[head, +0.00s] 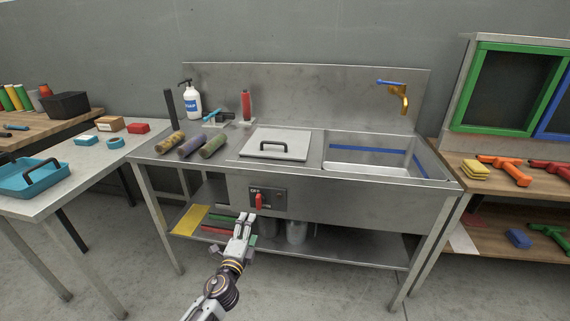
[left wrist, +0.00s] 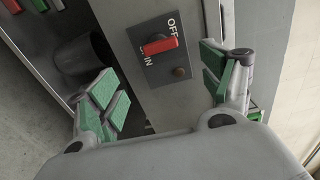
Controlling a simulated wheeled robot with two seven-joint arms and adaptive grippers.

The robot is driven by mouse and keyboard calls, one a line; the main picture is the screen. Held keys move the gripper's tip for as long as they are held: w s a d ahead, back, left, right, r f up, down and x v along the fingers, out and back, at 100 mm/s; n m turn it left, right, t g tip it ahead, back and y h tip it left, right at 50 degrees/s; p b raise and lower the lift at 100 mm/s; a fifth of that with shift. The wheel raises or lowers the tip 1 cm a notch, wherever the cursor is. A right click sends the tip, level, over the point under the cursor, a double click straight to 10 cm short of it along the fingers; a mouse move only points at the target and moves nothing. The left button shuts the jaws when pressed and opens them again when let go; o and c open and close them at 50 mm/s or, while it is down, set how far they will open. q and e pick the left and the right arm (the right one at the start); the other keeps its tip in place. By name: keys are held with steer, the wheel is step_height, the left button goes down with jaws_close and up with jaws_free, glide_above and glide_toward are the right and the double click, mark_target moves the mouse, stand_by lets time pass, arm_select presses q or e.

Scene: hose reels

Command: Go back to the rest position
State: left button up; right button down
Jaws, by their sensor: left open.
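My left gripper (head: 243,226) is in front of the steel sink bench, just below the switch panel (head: 267,198) on its front. In the left wrist view the gripper (left wrist: 165,92) is open, its green-padded fingers wide apart with nothing between them. The red switch handle (left wrist: 160,46) lies beyond the fingertips, between the OFF and IN lettering on the dark panel. The red handle (head: 259,202) also shows in the head view, just above the fingers. I cannot tell the exact gap. My right gripper is not in view.
The sink bench (head: 350,186) has a lidded section (head: 276,145) and an open basin (head: 375,150). Its lower shelf holds a metal bucket (head: 297,232). A table with a blue tray (head: 30,180) stands left, and a wooden bench with tools (head: 510,172) right. The floor in front is clear.

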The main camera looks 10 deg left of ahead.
arm_select(q)
steer(key=s+a+f+n+g+y, duration=0.5)
steer(key=a+f+n+g, duration=0.35)
steer(key=n, duration=0.35)
steer(key=s+d+f+n+g+h, duration=0.1)
steer(key=s+d+f, duration=0.3)
steer(key=s, duration=0.4)
steer(key=s+d+f+n+g+h, duration=0.1)
steer(key=s+d+f+g+h, duration=0.1)
steer(key=s+f, duration=0.4)
steer(key=s+d+f+n+g+h+p, duration=0.1)
steer(key=s+d+f+g, duration=0.3)
steer(key=s, duration=0.8)
steer(key=shift+d+f+n+h, duration=0.5)
steer(key=shift+d+h, duration=0.3)
steer(key=shift+d, duration=0.05)
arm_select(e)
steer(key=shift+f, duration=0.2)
arm_select(q)
steer(key=shift+w+f+p, duration=0.1)
steer(key=shift+p, duration=0.2)
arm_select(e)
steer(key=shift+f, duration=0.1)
